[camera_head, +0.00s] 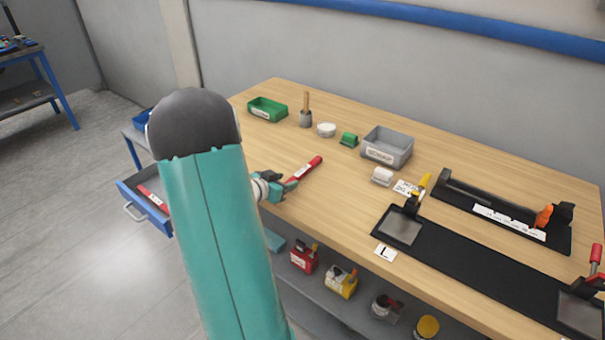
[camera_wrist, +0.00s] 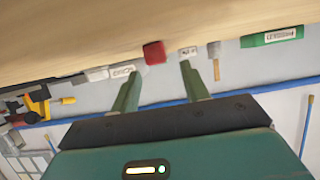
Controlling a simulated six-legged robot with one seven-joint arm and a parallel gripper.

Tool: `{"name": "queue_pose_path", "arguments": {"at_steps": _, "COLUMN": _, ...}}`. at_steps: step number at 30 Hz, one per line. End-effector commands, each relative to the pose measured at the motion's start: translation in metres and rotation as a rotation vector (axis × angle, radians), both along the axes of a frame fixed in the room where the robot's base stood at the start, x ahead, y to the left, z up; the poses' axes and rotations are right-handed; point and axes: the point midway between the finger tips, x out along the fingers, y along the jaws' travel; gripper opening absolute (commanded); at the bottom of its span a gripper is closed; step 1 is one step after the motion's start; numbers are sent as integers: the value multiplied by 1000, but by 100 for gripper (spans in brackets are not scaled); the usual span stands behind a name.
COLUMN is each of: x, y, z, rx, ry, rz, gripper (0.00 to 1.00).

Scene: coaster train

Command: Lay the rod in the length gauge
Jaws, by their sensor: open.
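A red rod (camera_head: 303,170) with a dark band lies on the wooden table, slanting away from my gripper. My gripper (camera_head: 288,184) is open at the rod's near end, low over the table's left part. In the wrist view the fingers of my gripper (camera_wrist: 158,75) stand apart, and the rod's red end (camera_wrist: 154,52) shows between and beyond the tips; I cannot tell if they touch it. A long black fixture (camera_head: 457,199) with a raised bar, a white label and an orange part stands at the right back; it looks like the length gauge, but its label is unreadable.
A black board (camera_head: 470,268) with grey plates and yellow- and red-handled clamps lies along the right front edge. An open blue drawer (camera_head: 130,195) juts out left.

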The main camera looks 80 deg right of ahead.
Motion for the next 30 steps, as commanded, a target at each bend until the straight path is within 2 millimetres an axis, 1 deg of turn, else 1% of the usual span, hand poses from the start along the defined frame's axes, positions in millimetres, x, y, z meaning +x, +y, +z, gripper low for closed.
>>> {"name": "queue_pose_path", "arguments": {"at_steps": 6, "x": -12, "y": -28, "z": -12, "rx": 1, "ry": 0, "rz": -3, "gripper": 45}}
{"name": "queue_pose_path", "arguments": {"at_steps": 9, "x": -16, "y": -38, "z": -16, "rx": 0, "ry": 0, "rz": -1, "gripper": 45}}
{"name": "queue_pose_path", "arguments": {"at_steps": 12, "x": -17, "y": -41, "z": -17, "rx": 0, "ry": 0, "rz": -1, "gripper": 45}}
{"name": "queue_pose_path", "arguments": {"at_steps": 17, "x": -17, "y": -41, "z": -17, "rx": 0, "ry": 0, "rz": 0, "gripper": 45}}
{"name": "queue_pose_path", "arguments": {"at_steps": 18, "x": -17, "y": -41, "z": -17, "rx": 0, "ry": 0, "rz": 0, "gripper": 42}}
{"name": "queue_pose_path", "arguments": {"at_steps": 20, "x": -17, "y": -41, "z": -17, "rx": 0, "ry": -1, "rz": 0, "gripper": 30}}
{"name": "queue_pose_path", "arguments": {"at_steps": 24, "x": -17, "y": -41, "z": -17, "rx": 0, "ry": -1, "rz": 0, "gripper": 2}}
{"name": "queue_pose_path", "arguments": {"at_steps": 25, "x": -17, "y": -41, "z": -17, "rx": 0, "ry": -1, "rz": 0, "gripper": 0}}
{"name": "queue_pose_path", "arguments": {"at_steps": 30, "x": -17, "y": -41, "z": -17, "rx": -1, "ry": -1, "rz": 1, "gripper": 0}}
